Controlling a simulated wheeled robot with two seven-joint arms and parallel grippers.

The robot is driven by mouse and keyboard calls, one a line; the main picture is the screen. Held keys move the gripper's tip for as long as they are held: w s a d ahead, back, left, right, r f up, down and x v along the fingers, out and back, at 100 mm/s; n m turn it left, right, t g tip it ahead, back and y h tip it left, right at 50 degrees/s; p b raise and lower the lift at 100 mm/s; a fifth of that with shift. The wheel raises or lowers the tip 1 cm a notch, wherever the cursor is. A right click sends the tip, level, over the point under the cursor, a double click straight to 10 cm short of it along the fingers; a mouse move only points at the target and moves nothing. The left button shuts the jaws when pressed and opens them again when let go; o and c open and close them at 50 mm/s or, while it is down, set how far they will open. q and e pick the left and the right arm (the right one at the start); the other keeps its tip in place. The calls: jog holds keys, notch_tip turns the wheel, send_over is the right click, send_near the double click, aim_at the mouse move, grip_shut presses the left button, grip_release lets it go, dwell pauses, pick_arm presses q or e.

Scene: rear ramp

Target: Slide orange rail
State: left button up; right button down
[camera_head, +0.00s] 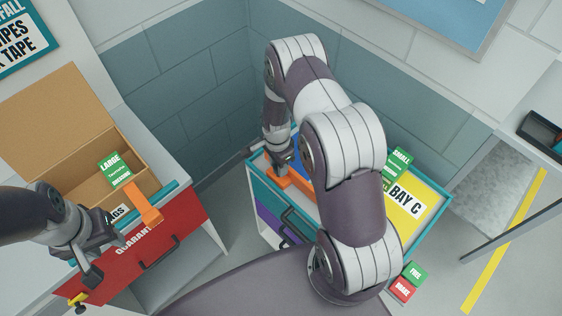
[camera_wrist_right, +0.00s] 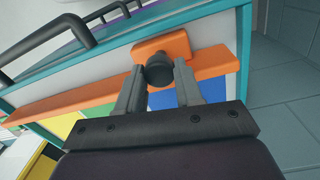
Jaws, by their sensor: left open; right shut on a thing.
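The orange rail (camera_head: 303,186) lies along the top of the teal-edged cabinet, partly hidden behind my right arm in the head view. In the right wrist view the orange rail (camera_wrist_right: 88,102) is a long bar with an orange block (camera_wrist_right: 178,46) and a dark round knob (camera_wrist_right: 158,72) on it. My right gripper (camera_wrist_right: 158,78) is shut on the knob, one finger on each side. In the head view its fingers are mostly hidden at the rail's left end. My left gripper (camera_head: 106,258) is open and empty, above the front of the red-drawer cabinet.
An open cardboard box (camera_head: 85,185) and an orange bar (camera_head: 146,203) sit on the left cabinet, above its red drawer (camera_head: 160,243). A yellow BAY C panel (camera_head: 408,208) and green SMALL card (camera_head: 398,162) are right of my right arm. Dark handles (camera_wrist_right: 108,12) stand near the rail.

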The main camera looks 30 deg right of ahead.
jog(key=c, duration=1)
grip_release()
jog(key=shift+a, duration=0.15)
jog(key=shift+a+r, duration=0.15)
jog(key=shift+a, duration=0.2)
jog(key=shift+r, duration=0.1)
pick_arm(q)
jog(key=f+b, duration=0.3)
jog(key=shift+a, duration=0.25)
pick_arm(e)
jog(key=r, duration=1.2)
jog(key=shift+w+r, duration=0.25)
pick_arm(q)
jog(key=shift+s, duration=0.1)
pick_arm(e)
jog(key=shift+a, duration=0.1)
